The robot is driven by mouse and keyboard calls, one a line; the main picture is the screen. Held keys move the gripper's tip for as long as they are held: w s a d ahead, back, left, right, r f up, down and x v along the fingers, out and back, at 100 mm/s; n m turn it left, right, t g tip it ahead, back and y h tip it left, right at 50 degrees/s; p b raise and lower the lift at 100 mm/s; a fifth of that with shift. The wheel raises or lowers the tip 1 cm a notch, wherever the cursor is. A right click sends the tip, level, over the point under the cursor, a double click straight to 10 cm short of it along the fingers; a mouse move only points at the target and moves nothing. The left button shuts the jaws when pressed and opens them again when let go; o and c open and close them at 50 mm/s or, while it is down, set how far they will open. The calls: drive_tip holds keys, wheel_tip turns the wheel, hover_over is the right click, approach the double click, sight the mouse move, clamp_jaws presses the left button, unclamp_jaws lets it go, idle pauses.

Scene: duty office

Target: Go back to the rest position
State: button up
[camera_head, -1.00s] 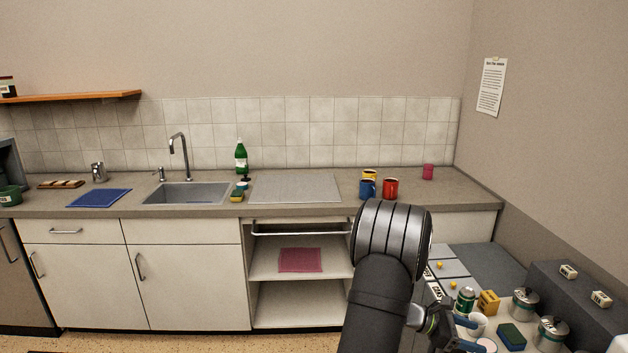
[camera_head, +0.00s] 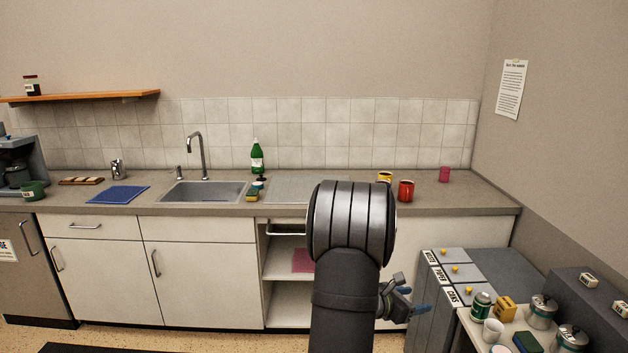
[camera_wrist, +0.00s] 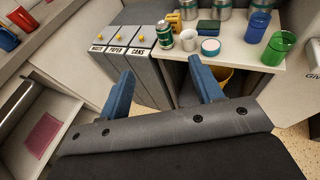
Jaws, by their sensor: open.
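My gripper (camera_head: 412,300) is open and empty, at the right of my arm in the head view. It hangs in front of the white base cabinets, just left of the bins. In the wrist view my gripper (camera_wrist: 162,88) shows two blue fingers spread apart with nothing between them. Beyond them stand the grey bins (camera_wrist: 146,72), labelled waste, paper and cans, and a low side table (camera_wrist: 240,55). My arm hides part of the counter and the open shelves in the head view.
The low table carries a green can (camera_head: 481,305), a white mug (camera_head: 492,331), a yellow box (camera_head: 504,309) and metal canisters (camera_head: 541,312).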

drive_tip(key=w+a+r+n+t+y, duration=0.1)
drive_tip(key=w+a+n+t+y, duration=0.1)
drive_tip(key=a, duration=0.5)
drive_tip(key=shift+w+a+n+t, duration=0.25)
drive_tip(key=shift+n+t, duration=0.35)
drive_tip(key=shift+t, duration=0.1)
